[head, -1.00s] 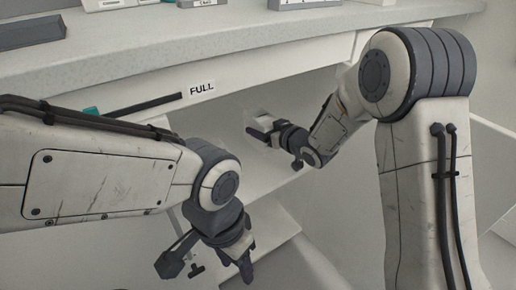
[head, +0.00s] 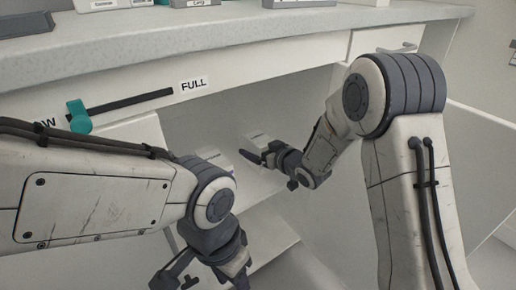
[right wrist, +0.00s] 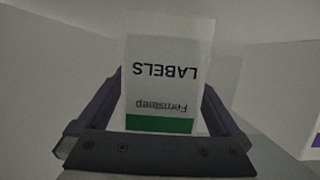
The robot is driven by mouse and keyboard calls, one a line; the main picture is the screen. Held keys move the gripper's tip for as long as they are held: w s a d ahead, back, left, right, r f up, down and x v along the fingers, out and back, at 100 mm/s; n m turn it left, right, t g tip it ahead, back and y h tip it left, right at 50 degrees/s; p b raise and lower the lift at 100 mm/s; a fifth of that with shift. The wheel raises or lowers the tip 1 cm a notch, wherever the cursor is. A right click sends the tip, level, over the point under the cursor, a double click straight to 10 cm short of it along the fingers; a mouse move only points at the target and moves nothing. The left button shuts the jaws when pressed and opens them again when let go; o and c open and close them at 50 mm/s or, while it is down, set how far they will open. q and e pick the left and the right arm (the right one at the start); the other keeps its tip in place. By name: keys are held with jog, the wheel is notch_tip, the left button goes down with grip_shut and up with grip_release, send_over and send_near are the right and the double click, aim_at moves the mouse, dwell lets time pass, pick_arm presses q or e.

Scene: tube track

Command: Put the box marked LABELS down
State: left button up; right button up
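The box marked LABELS (right wrist: 165,85) is white with a green band and appears upside down in the right wrist view. My right gripper (right wrist: 162,100) has one finger along each side of it and looks shut on it. In the head view my right gripper (head: 253,157) is inside the open cabinet (head: 205,120) under the counter, with the pale box (head: 259,141) at its fingers, its lettering unreadable there. Whether the box touches a shelf cannot be told. My left gripper (head: 235,270) hangs at the bottom edge, its fingertips partly cut off.
Another white box with a purple mark (right wrist: 300,95) stands at the right in the right wrist view. A slider with a teal knob (head: 78,116) and a FULL label (head: 193,84) is on the counter front. Several boxes stand on the counter (head: 230,28).

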jog(key=shift+r, duration=0.3)
jog(key=p+v, duration=0.4)
jog(key=v, duration=0.6)
jog(key=shift+s+d+r, duration=0.1)
jog(key=shift+s+d, duration=0.15)
jog(key=shift+s, duration=0.05)
jog(key=shift+s+d+r, duration=0.15)
jog(key=shift+s+d, duration=0.15)
jog(key=shift+s, duration=0.2)
jog(key=shift+s+a+h, duration=0.2)
jog(key=shift+a+h, duration=0.1)
jog(key=s+r+g+h, duration=0.1)
jog(key=s+g+h, duration=0.6)
jog(key=s, duration=2.3)
jog(key=g, duration=0.4)
jog(key=shift+a+r+g, duration=0.2)
jog(key=shift+r+g, duration=0.1)
jog(key=shift+g, duration=0.1)
